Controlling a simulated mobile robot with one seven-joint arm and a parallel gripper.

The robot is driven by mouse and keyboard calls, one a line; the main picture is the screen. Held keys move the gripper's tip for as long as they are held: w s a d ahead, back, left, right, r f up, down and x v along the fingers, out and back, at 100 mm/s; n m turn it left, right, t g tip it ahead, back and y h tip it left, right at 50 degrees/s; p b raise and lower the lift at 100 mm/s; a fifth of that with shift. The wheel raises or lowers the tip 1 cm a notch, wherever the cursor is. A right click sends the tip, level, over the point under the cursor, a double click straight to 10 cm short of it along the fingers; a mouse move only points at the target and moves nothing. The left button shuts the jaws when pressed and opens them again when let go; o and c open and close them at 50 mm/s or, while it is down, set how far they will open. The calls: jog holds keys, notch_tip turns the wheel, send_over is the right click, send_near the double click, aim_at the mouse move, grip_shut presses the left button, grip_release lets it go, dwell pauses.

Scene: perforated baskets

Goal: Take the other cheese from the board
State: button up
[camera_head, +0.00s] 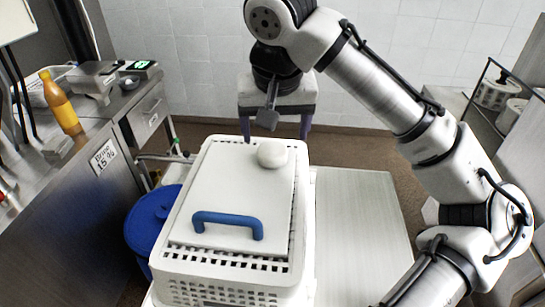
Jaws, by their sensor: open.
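One round white cheese (272,154) lies on the white board (212,192), near its far right corner. The board has a blue handle (228,220) at its near end and lies on top of a white perforated basket (225,291). My gripper (268,122) hangs just beyond and above the cheese, apart from it, pointing down. It is open and empty; its far finger is hard to make out. No second cheese shows on the board. The inside of the basket is hidden under the board.
A bare metal table top (362,230) lies right of the basket. A blue bin (152,217) stands to its left. A steel counter on the left holds an orange bottle (60,103) and a scale (97,79). A stool (292,97) stands behind my gripper.

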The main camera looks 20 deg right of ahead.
aim_at(272, 148)
jog(key=b+x, duration=0.4)
jog(key=shift+s+a+f, duration=0.2)
jog(key=shift+a, duration=0.05)
jog(key=shift+w+f+b, duration=0.15)
jog(key=shift+f+b, duration=0.2)
jog(key=shift+b, duration=0.1)
jog(key=shift+r, duration=0.1)
jog(key=shift+c, duration=0.5)
jog(key=c, duration=1)
jog(key=shift+r, duration=0.1)
